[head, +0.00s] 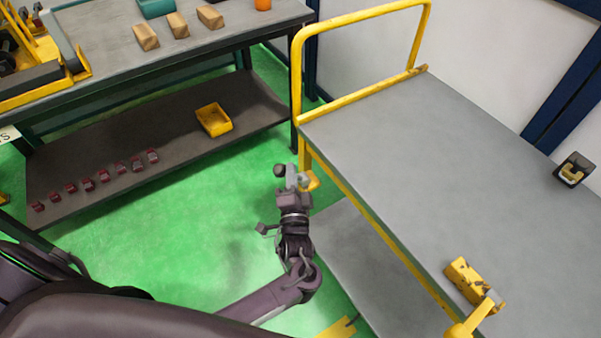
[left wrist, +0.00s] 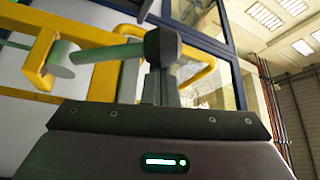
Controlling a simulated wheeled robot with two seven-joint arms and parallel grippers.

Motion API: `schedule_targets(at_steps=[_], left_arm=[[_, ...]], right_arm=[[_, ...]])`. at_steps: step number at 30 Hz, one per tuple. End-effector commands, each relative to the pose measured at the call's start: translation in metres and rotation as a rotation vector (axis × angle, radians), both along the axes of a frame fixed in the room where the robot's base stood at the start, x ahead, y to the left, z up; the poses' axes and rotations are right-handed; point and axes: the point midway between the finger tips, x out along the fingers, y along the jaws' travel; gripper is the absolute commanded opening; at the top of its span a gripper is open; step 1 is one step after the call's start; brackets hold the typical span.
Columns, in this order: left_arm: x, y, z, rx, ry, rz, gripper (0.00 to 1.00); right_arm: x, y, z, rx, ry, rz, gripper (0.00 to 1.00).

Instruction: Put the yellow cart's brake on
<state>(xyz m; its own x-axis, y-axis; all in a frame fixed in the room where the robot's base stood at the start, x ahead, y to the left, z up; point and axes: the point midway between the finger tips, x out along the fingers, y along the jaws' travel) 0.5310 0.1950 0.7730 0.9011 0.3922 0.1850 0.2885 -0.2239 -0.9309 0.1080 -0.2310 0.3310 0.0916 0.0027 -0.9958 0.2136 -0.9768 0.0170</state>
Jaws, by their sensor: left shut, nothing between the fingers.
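The yellow cart has a grey deck (head: 430,150) and a yellow push handle (head: 365,15). Its brake lever shows by the near left corner post as a dark knob (head: 279,170). In the left wrist view the lever is a pale rod (left wrist: 105,54) from a round pivot (left wrist: 62,58) on the yellow frame to a dark knob (left wrist: 162,46). My left gripper (head: 291,176) is shut and empty beside the lever. Its fingers (left wrist: 160,88) appear just below the knob in the wrist view; I cannot tell whether they touch. My right gripper is out of view.
A workbench (head: 110,45) with wooden blocks (head: 178,25) stands at the left. Its lower shelf (head: 130,135) holds a yellow bin (head: 213,119) and several small red parts. Green floor (head: 200,210) is clear between bench and cart.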

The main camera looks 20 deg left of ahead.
Motion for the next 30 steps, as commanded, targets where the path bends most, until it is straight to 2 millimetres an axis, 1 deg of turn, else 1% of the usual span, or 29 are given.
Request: schedule_targets(at_steps=[1, 8, 9, 12, 18, 21, 24, 30], left_arm=[[-0.004, 0.002, -0.010, -0.025, -0.029, 0.001, 0.00], [-0.015, 0.011, -0.021, -0.129, -0.163, 0.001, 0.00], [-0.017, 0.013, -0.023, -0.147, -0.185, 0.001, 0.00], [-0.022, 0.016, -0.030, -0.191, -0.242, 0.000, 0.00], [-0.030, 0.022, -0.042, -0.282, -0.360, 0.001, 0.00], [-0.033, 0.025, -0.047, -0.324, -0.412, 0.002, 0.00], [-0.035, 0.027, -0.051, -0.358, -0.455, 0.002, 0.00], [-0.038, 0.030, -0.056, -0.355, -0.455, 0.000, 0.00]], right_arm=[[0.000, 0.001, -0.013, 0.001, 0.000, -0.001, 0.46], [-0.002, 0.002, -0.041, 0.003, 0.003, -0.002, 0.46], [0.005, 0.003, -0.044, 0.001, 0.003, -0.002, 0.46], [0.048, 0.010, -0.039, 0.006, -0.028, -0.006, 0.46], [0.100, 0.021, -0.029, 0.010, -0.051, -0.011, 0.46], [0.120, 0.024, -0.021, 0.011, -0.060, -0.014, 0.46], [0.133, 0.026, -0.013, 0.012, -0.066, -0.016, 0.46], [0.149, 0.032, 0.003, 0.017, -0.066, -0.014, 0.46]])
